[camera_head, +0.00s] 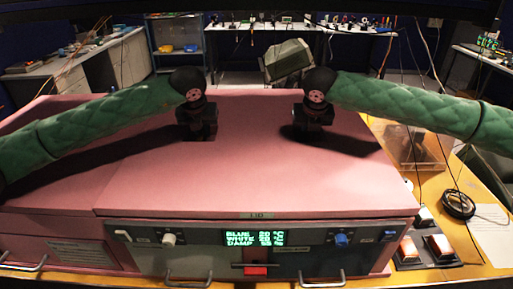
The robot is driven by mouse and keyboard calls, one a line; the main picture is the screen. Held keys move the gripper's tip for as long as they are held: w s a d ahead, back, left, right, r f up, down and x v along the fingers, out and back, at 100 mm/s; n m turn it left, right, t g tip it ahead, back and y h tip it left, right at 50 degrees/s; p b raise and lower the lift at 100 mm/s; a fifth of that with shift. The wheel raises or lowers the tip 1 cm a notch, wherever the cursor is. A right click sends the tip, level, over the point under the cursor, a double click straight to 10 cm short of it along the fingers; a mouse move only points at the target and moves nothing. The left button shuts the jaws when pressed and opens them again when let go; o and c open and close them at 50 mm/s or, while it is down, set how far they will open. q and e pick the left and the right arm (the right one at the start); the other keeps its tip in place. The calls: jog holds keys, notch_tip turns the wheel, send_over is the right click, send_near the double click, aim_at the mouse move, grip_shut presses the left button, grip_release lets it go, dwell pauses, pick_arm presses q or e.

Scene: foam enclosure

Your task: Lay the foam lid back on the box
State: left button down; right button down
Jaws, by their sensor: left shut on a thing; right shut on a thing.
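The pink foam lid (255,180), with a small label on its front edge, spans the top of the pink box (60,225). It looks roughly level; I cannot tell whether it rests fully on the box or sits slightly above it. My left gripper (197,132) points down at the lid's left-middle part and is shut on it. My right gripper (314,128) points down at the lid's right-middle part and is also shut on it. The gripped spots are hidden by the dark fingers.
The box front has a control panel with a green display (253,238), knobs and metal handles. On the wooden table to the right are a clear bin (415,148), a coiled black cable (459,204) and switch blocks (425,246). Benches and a shelf stand behind.

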pick_arm(q)
jog(key=shift+a+f+b, duration=0.25)
jog(key=shift+f+b, duration=0.1)
jog(key=shift+f, duration=0.2)
pick_arm(e)
jog(key=shift+w+d+f, duration=0.1)
jog(key=shift+d+f, duration=0.1)
jog(key=shift+f, duration=0.35)
pick_arm(q)
jog(key=c, duration=1.5)
grip_release()
jog(key=shift+r, duration=0.15)
pick_arm(e)
jog(key=c, duration=1.5)
grip_release()
jog(key=shift+r, duration=0.15)
pick_arm(q)
jog(key=shift+o, duration=0.7)
jog(key=shift+d, duration=0.1)
pick_arm(e)
jog(key=shift+o, duration=0.7)
jog(key=shift+a, duration=0.1)
pick_arm(q)
jog(key=shift+r, duration=0.1)
